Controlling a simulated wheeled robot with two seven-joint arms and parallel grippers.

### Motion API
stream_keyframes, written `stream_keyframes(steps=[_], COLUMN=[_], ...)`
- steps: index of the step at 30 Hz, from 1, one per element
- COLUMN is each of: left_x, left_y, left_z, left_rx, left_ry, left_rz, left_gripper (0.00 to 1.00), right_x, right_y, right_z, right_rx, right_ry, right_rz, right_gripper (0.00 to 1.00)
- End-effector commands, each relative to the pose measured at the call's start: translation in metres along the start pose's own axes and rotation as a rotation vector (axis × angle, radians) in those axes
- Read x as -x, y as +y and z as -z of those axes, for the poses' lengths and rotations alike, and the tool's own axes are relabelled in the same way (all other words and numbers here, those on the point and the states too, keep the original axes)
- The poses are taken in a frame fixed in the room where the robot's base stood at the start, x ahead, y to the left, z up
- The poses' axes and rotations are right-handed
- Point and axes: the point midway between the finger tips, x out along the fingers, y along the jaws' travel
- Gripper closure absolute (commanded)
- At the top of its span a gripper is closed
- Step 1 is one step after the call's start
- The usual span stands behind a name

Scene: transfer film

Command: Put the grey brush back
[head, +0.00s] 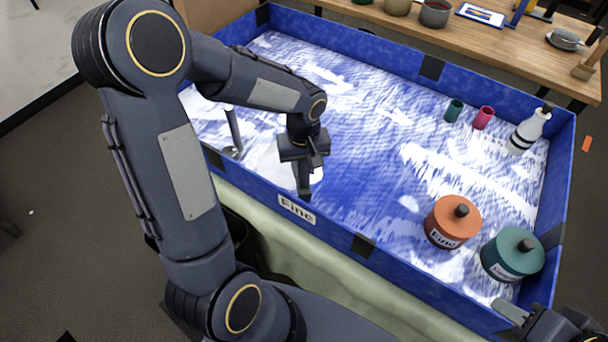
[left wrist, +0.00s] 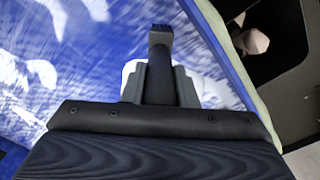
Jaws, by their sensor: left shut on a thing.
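My left gripper (head: 304,190) points down just inside the near wall of the blue-walled tray (head: 430,68), above the label "Fine". It is shut on a dark grey bar-like thing, which I take to be the grey brush. In the left wrist view the grey brush (left wrist: 160,62) sticks out between the grey fingers; its far part is hard to make out. My right gripper (head: 512,312) is only partly in view at the bottom right, near the tray's near right corner. I cannot tell whether it is open.
A thin dark-handled tool (head: 233,130) stands at the tray's left. An orange pot (head: 452,222), a teal pot (head: 512,255), a white bottle (head: 528,130), a green cup (head: 454,110) and a pink cup (head: 484,117) stand at the right. A wooden table (head: 470,40) is behind.

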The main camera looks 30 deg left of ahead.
Motion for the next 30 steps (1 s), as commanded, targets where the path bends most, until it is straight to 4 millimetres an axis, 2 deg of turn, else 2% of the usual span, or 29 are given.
stream_keyframes(steps=[3, 7, 19, 20, 24, 30], left_x=[-0.018, -0.033, -0.039, -0.039, -0.038, -0.038], left_y=[-0.001, -0.001, 0.000, 0.000, 0.000, 0.000], left_z=[-0.001, -0.001, 0.000, 0.000, 0.000, 0.000], left_rx=[-0.001, -0.001, -0.001, -0.001, -0.001, -0.001], left_ry=[-0.005, -0.003, -0.001, -0.001, -0.001, -0.001], left_rz=[0.005, 0.003, 0.001, 0.001, 0.001, 0.001], left_gripper=[0.97, 0.97, 0.97, 0.73, 0.55, 0.53], right_x=[0.001, 0.001, -0.003, -0.003, -0.002, -0.002], right_y=[0.000, -0.001, 0.001, 0.001, 0.001, 0.001], right_z=[0.000, 0.001, -0.002, -0.002, -0.001, -0.001], right_rx=[0.000, 0.000, 0.000, 0.000, 0.000, 0.000], right_ry=[0.000, 0.000, 0.000, 0.000, 0.000, 0.000], right_rz=[0.000, 0.000, 0.000, 0.000, 0.000, 0.000], right_gripper=[0.64, 0.64, 0.64, 0.64, 0.64, 0.64])
